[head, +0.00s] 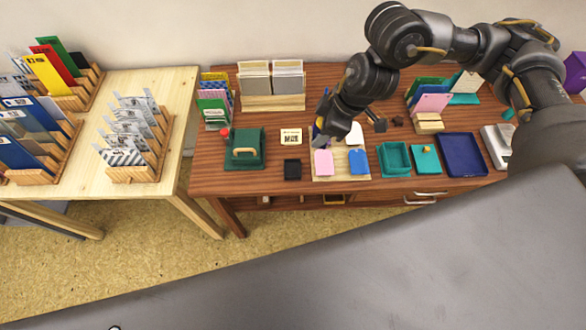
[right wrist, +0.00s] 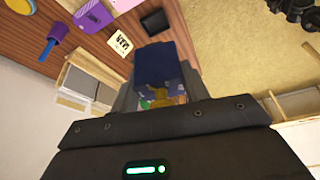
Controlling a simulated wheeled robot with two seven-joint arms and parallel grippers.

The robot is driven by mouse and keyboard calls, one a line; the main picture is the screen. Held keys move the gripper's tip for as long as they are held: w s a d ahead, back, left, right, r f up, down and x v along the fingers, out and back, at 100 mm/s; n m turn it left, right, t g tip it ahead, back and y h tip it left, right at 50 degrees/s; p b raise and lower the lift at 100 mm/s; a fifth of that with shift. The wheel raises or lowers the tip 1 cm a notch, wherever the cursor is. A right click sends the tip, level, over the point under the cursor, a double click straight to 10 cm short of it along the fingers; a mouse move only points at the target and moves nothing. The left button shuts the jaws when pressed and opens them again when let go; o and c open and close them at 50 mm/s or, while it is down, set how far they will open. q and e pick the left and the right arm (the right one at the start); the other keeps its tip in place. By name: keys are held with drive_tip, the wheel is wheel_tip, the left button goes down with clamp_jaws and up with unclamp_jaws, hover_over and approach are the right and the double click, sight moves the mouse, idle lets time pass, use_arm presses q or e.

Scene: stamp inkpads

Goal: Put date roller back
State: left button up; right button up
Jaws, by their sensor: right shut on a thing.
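My right gripper (head: 324,129) is shut above the wooden board with the pink card, near the middle of the brown table. In the right wrist view a dark blue block (right wrist: 160,64) sits between its fingers, with small yellow and pale parts near its base; I take it to be the date roller. In the head view only a blue-purple sliver of it (head: 316,131) shows beside the fingers, and the gripper hides the rest. It appears held above the tabletop. My left gripper is not in view.
Around it stand a green blotter with wooden handle (head: 245,150), a printed card (head: 291,136), a black pad (head: 292,169), a pink card (head: 323,163), a blue card (head: 358,162), teal trays (head: 395,172) and a dark blue tray (head: 462,172). A card rack (head: 272,103) stands behind.

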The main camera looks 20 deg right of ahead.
drive_tip(key=s+a+f+n+g+p, duration=0.1)
drive_tip(key=s+a+f+n+p, duration=0.25)
drive_tip(key=s+a+f, duration=0.5)
drive_tip(key=shift+m+y, duration=0.3)
drive_tip(key=shift+m, duration=0.05)
drive_tip(key=w+f, duration=0.2)
drive_tip(key=w, duration=0.2)
drive_tip(key=w+d+f+b, duration=0.1)
drive_tip(key=w+f, duration=0.2)
drive_tip(key=w, duration=0.1)
drive_tip(key=w+d+f, duration=0.1)
drive_tip(key=w+f, duration=0.1)
drive_tip(key=w, duration=0.2)
drive_tip(key=shift+d+f, duration=0.15)
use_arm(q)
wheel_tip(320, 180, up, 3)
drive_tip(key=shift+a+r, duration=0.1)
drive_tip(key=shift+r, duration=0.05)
use_arm(e)
drive_tip(key=shift+w+d+f, duration=0.1)
drive_tip(key=shift+w+f, duration=0.2)
drive_tip(key=shift+f, duration=0.05)
drive_tip(key=shift+w+d+f, duration=0.1)
drive_tip(key=shift+w+f, duration=0.1)
drive_tip(key=shift+f, duration=1.55)
